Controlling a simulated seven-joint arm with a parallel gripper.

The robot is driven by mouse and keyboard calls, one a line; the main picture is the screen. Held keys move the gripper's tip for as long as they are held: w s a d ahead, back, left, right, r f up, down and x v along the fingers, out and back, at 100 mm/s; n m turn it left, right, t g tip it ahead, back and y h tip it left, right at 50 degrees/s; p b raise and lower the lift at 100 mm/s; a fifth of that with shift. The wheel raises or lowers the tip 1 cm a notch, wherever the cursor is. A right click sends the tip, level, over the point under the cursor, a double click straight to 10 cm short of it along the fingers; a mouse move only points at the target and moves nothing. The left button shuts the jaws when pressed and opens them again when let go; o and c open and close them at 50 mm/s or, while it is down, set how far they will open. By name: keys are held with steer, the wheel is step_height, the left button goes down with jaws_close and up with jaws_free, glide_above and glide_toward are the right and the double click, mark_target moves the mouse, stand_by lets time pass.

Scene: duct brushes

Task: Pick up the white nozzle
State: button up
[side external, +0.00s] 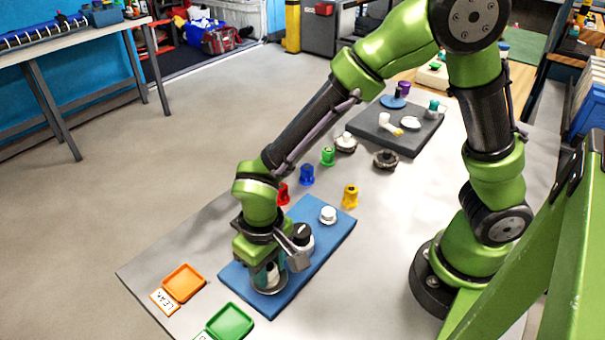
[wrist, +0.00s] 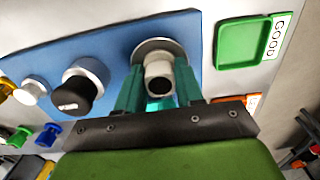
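The white nozzle (wrist: 159,75), a short pale cylinder with a dark round opening, stands on a round metal base (wrist: 150,47) on the blue mat, near its end. My gripper (wrist: 160,88) is low over it, with one teal finger on each side of the nozzle. The fingers are very close to its sides; I cannot tell whether they press on it. In the side external view my gripper (side external: 267,278) reaches down at the near end of the blue mat (side external: 325,245) and partly hides the nozzle.
A black-topped knob (wrist: 78,93) and a white-capped piece (wrist: 31,90) stand on the mat beside my gripper. An orange tray (side external: 183,282) and a green tray (side external: 229,322) lie nearby. Red, blue (side external: 307,174), green and yellow (side external: 350,196) pieces stand beyond. A dark mat (side external: 395,140) holds several parts.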

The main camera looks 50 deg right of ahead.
steer(key=shift+f, duration=0.1)
steer(key=shift+c, duration=0.3)
jaws_close()
